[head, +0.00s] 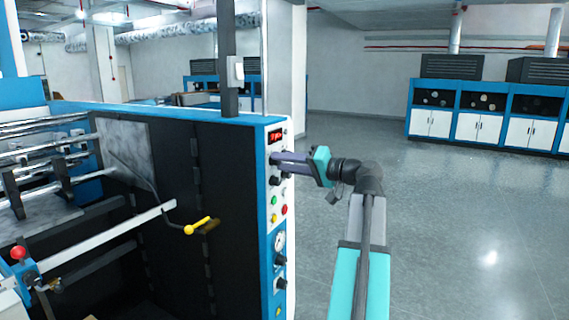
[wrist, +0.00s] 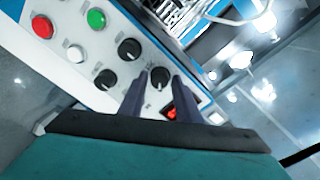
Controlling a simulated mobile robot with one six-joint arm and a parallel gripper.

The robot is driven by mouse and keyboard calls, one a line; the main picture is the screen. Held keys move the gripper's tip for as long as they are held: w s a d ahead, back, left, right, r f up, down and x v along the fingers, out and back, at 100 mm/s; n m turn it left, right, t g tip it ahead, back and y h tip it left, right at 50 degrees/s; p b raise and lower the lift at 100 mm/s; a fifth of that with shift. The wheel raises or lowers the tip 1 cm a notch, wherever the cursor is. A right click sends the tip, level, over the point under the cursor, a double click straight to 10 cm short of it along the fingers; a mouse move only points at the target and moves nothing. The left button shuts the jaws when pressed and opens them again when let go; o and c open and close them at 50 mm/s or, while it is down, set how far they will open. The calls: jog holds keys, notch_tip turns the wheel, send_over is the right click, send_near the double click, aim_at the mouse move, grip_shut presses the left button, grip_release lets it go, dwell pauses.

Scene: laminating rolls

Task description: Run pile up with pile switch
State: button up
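The control panel (head: 279,225) is a white strip with blue edges on the near corner of the machine. My gripper (head: 276,157) reaches its upper part from the right, just below a red display (head: 276,134). In the wrist view my gripper (wrist: 161,74) has its two dark fingers apart, with a black rotary knob (wrist: 160,78) between the tips. Whether the fingers touch it I cannot tell. Two more black knobs, one upper left (wrist: 129,49) and one lower left (wrist: 105,79), are beside it. The labels are unreadable, so I cannot tell which is the pile switch.
The panel also has a green button (wrist: 96,18), a red button (wrist: 42,27) and a gauge (head: 279,241). A yellow-handled lever (head: 198,226) is on the machine's dark side. Blue cabinets (head: 480,110) stand far right. The grey floor (head: 450,220) on the right is clear.

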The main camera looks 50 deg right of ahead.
jog(key=shift+o, duration=0.8)
jog(key=b+v, duration=0.4)
jog(key=v, duration=1)
jog(key=shift+w, duration=0.1)
